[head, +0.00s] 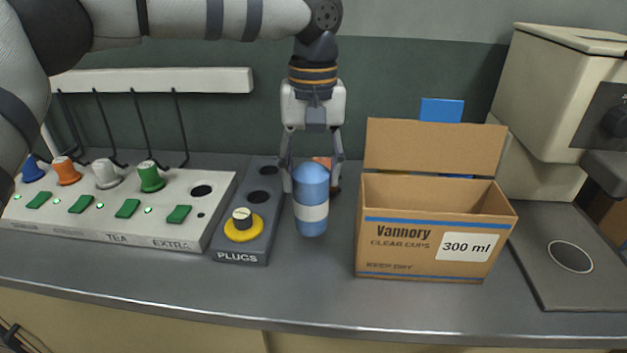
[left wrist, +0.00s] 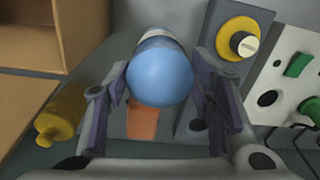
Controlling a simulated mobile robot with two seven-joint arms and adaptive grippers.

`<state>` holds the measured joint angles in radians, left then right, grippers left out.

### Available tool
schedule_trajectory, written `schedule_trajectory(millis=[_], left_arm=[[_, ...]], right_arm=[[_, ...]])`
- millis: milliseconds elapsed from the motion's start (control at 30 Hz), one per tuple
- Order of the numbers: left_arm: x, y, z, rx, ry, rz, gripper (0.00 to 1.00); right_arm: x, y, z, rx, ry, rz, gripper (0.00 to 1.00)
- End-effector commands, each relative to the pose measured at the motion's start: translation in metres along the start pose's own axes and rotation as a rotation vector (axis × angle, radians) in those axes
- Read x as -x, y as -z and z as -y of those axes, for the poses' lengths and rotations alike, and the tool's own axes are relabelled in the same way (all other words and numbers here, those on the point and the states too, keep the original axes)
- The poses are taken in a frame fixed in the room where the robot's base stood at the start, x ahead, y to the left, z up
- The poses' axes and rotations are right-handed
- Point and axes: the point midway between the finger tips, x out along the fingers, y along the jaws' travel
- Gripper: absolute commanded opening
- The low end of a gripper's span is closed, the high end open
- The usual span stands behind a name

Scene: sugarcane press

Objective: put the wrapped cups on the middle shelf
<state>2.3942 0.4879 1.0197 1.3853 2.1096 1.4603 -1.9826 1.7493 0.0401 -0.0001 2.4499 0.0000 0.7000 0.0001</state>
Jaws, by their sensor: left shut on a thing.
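A blue cylinder with a rounded top and a white band, which looks like the wrapped cups (head: 311,200), stands upright in the head view between the plugs block and the cardboard box. My left gripper (head: 313,180) comes down from above and is shut on it. In the left wrist view the wrapped cups (left wrist: 160,75) sit between the two fingers of my gripper (left wrist: 162,105). I cannot tell whether their lower end touches the counter. No shelf shows clearly. My right gripper is not in view.
An open cardboard box (head: 425,240) marked clear cups stands to the right. The plugs block (head: 240,255) with a yellow plug (head: 243,230) is to the left, beside a white panel (head: 190,232) with coloured knobs. A beige machine (head: 550,100) stands far right. The front counter strip (head: 310,300) is clear.

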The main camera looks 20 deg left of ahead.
Motion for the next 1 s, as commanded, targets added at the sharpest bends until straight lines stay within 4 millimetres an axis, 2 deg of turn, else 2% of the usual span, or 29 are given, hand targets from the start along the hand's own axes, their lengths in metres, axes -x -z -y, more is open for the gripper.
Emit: schedule_trajectory(millis=[133,467,500,567,867,1000], left_arm=[[-0.016,-0.002,0.0,-0.002,0.0,-0.003,0.01],[-0.022,-0.003,-0.001,-0.001,0.0,0.001,0.01],[-0.022,-0.003,-0.001,-0.001,0.0,0.001,0.54],[-0.022,-0.003,-0.001,-0.001,0.0,0.001,0.68],[-0.021,-0.003,-0.001,-0.002,0.0,0.0,0.7],[-0.005,-0.002,-0.001,-0.002,-0.002,-0.002,0.7]], right_arm=[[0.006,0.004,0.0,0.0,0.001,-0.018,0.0],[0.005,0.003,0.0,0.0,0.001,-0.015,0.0],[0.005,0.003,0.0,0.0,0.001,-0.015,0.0],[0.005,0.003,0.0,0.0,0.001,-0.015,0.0],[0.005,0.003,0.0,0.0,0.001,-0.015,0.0],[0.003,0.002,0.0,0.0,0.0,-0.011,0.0]])
